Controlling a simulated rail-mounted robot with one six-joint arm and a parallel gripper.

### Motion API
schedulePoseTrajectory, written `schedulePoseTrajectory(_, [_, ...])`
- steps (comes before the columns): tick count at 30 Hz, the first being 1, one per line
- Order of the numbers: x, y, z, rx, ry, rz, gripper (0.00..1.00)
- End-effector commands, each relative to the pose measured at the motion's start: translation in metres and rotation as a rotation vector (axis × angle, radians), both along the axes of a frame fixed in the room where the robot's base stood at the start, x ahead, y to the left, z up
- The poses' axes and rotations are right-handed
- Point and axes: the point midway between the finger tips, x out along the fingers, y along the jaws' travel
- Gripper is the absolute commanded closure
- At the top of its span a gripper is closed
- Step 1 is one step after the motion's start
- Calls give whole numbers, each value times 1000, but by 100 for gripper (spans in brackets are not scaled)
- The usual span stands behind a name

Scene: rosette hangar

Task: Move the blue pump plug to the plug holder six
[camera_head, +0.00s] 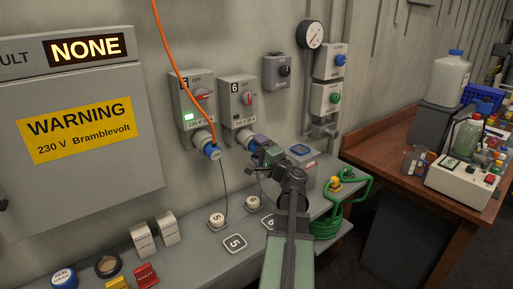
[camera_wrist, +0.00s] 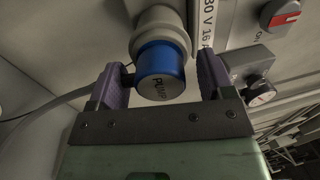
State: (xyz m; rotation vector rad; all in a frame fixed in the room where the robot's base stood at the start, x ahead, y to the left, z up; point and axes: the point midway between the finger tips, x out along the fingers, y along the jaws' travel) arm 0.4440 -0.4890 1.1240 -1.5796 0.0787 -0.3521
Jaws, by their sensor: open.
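The blue pump plug (camera_wrist: 160,72), marked PUMP on its end, sits in a round grey socket (camera_wrist: 160,25) in the wrist view. My gripper (camera_wrist: 164,80) is open, with one purple finger on each side of the plug. I cannot tell whether the fingers touch it. In the head view my gripper (camera_head: 258,142) is at the socket under switch box 6 (camera_head: 238,97) and largely hides this plug. On the bench below, a round cap-like piece (camera_head: 254,203) stands near a square label (camera_head: 268,222), partly hidden by my arm; I cannot read its number.
Another blue plug (camera_head: 212,152) with an orange cable (camera_head: 170,55) sits under the left switch box. A round piece marked 5 (camera_head: 216,219) stands on the bench. A coiled green hose (camera_head: 328,222) and a blue-topped box (camera_head: 302,155) are right of my gripper.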

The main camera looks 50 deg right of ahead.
Motion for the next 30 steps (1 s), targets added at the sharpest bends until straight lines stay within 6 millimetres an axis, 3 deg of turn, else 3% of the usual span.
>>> schedulePoseTrajectory(16, [0, 0, 0, 0, 0, 0, 27])
schedulePoseTrajectory(28, [0, 0, 0, 0, 0, 0, 88])
schedulePoseTrajectory(30, [0, 0, 0, 0, 0, 0, 90])
